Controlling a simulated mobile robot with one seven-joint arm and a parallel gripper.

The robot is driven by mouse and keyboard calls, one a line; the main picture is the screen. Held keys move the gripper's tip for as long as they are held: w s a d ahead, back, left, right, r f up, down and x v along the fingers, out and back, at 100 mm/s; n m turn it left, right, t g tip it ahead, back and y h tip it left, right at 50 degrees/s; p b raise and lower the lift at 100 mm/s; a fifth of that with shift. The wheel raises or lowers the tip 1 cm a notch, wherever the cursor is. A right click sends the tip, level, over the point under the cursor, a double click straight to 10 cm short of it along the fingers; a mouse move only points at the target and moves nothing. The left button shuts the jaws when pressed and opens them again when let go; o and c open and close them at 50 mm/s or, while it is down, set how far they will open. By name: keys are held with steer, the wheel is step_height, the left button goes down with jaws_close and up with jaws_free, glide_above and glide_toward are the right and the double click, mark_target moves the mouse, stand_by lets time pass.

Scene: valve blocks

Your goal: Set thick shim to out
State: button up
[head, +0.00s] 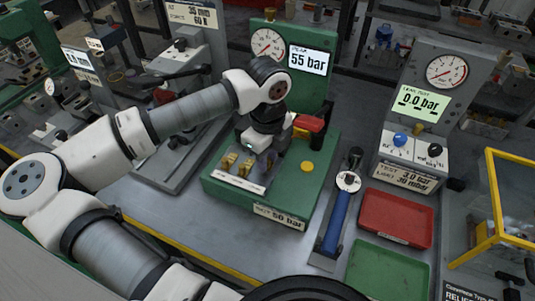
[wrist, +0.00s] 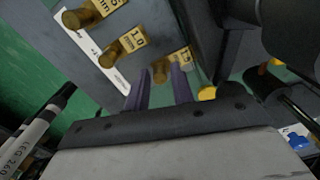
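The thick shim, with a yellow tag that seems to read 1.5 (wrist: 180,57) and a brass knob (wrist: 160,70), is at the right end of the row of shims in the wrist view. My gripper's purple fingers (wrist: 160,90) are apart, one on either side of this knob, with a visible gap; I cannot tell whether they touch it. In the head view my gripper (head: 266,163) is low over the right end of the shim row on the green fixture (head: 287,198), and it hides the thick shim there.
The 1.0 shim (wrist: 122,48) and a thinner shim (wrist: 85,14) stand beside it. The fixture has a red-topped part (head: 312,123), a yellow button (head: 307,167) and a 55 bar display (head: 309,60). A blue-handled tool (head: 336,222), red tray (head: 396,217) and green tray (head: 388,270) lie right.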

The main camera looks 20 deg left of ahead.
mark_target(260, 182)
jaws_close()
steer(key=shift+s+f+b, duration=0.15)
steer(key=shift+s+b, duration=0.25)
steer(key=s+b, duration=0.1)
steer(key=s, duration=0.2)
steer(key=shift+s+a+b, duration=0.1)
steer(key=shift+s+b, duration=0.2)
steer(key=shift+b, duration=0.05)
jaws_free()
steer(key=shift+s+r, duration=0.15)
steer(key=shift+r, duration=0.05)
